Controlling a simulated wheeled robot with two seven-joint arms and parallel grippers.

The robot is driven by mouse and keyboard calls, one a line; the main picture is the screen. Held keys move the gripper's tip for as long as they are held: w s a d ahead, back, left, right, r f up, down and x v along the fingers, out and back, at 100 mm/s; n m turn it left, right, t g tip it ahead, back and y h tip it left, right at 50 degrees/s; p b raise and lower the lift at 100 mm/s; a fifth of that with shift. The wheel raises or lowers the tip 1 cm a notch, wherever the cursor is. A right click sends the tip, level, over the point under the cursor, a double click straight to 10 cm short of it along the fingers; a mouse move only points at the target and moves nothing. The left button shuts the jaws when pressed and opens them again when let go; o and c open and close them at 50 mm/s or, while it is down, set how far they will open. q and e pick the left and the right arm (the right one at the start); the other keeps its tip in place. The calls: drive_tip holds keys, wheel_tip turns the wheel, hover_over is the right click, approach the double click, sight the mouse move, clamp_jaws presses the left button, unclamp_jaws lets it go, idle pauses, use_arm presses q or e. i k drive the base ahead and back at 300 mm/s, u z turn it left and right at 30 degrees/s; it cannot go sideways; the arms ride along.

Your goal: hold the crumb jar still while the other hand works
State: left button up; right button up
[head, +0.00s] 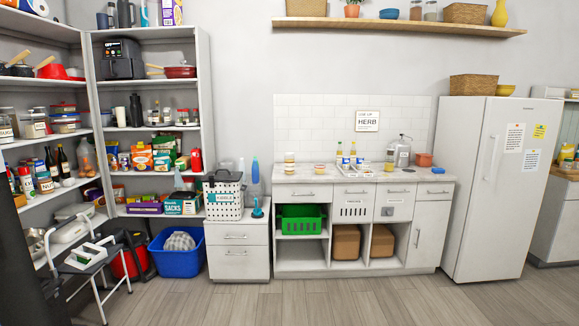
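I cannot pick out a crumb jar for certain. Several clear jars with pale labels, such as one labelled jar (33,124), stand on the left shelves, too small to read. A small stacked container (289,162) stands at the left of the white counter (430,175), and its contents are unclear. Two yellow bottles (339,153) stand by a pale tray (352,172) on the same counter. Neither of my grippers shows in the head view.
A step stool (103,287) and a blue bin (176,262) stand on the floor at the left. A low drawer cabinet (237,262) adjoins the counter, and a white fridge (478,200) stands right. The wooden floor (370,300) in front is clear.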

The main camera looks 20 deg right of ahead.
sight(288, 161)
drive_tip(key=z, duration=0.5)
drive_tip(key=i, duration=2.6)
drive_tip(key=z, duration=1.75)
drive_tip(key=i, duration=2.45)
drive_tip(key=u, duration=2.45)
